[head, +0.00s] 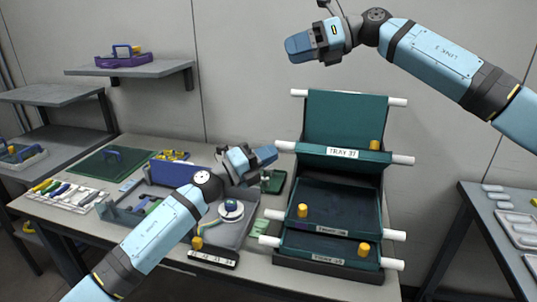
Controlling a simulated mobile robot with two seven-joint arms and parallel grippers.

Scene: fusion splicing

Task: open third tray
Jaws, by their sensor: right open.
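A stack of dark green splice trays stands on the right of the table. At its top, a panel (346,112) stands tilted up, with a tray labelled "TRAY 37" (342,153) just below it. Under these, a tray (336,207) lies with its inside showing, and a lowest tray (322,247) sits at the front. White rods stick out at their sides. My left gripper (267,156) is just left of the "TRAY 37" tray's left rod; its jaw state is unclear. My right gripper (297,48) is open, above and left of the upright panel.
A grey workbox (228,233) with a white-and-blue spool (231,209) is left of the stack. A black numbered strip (213,257) lies at the front edge. A green mat (108,164) and a white tool tray (70,196) lie further left. A side table (480,216) stands right.

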